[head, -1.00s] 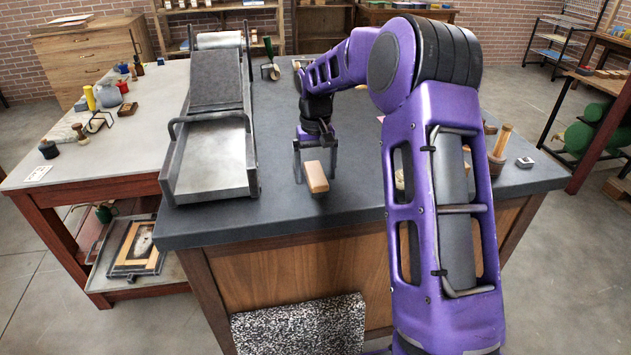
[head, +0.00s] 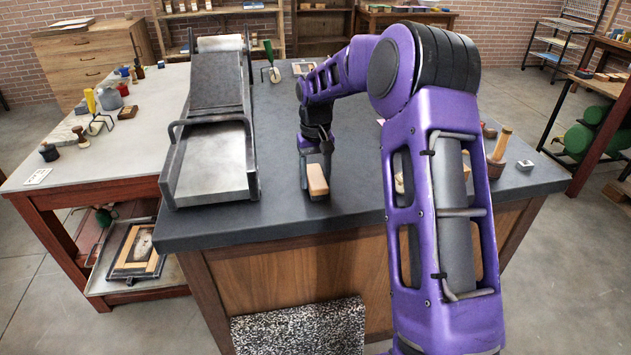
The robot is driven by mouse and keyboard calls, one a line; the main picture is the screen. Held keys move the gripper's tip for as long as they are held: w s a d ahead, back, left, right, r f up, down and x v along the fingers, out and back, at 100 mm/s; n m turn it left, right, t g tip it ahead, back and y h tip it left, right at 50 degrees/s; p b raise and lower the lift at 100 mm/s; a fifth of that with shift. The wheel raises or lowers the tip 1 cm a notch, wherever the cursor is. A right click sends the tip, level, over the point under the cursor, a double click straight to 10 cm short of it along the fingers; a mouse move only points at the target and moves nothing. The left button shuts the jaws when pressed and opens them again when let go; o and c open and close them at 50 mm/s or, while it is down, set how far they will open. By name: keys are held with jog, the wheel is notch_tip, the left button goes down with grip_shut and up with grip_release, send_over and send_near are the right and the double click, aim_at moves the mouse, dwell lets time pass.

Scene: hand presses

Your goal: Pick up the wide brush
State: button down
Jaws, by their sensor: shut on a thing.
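The wide brush (head: 317,180) shows as a block with a light wooden top and a darker lower edge, near the front edge of the dark worktop (head: 365,205). My gripper (head: 316,187) points down over it, with one finger on each side, and is shut on it. The brush looks to be at the worktop surface; I cannot tell whether its underside touches. Its bristles are not clearly visible.
A metal press (head: 213,160) with a bar handle stands left of my gripper. A wooden-handled tool (head: 499,148) and a small pale block (head: 525,165) sit at the right. A green-handled roller (head: 270,62) lies behind. The front worktop is mostly clear.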

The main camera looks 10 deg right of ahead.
aim_at(316, 176)
notch_tip(316, 176, up, 10)
jog(key=shift+r+p, duration=0.1)
jog(key=shift+p, duration=0.55)
jog(key=c, duration=0.8)
grip_release()
jog(key=c, duration=0.6)
jog(key=shift+s, duration=0.1)
jog(key=shift+c, duration=0.2)
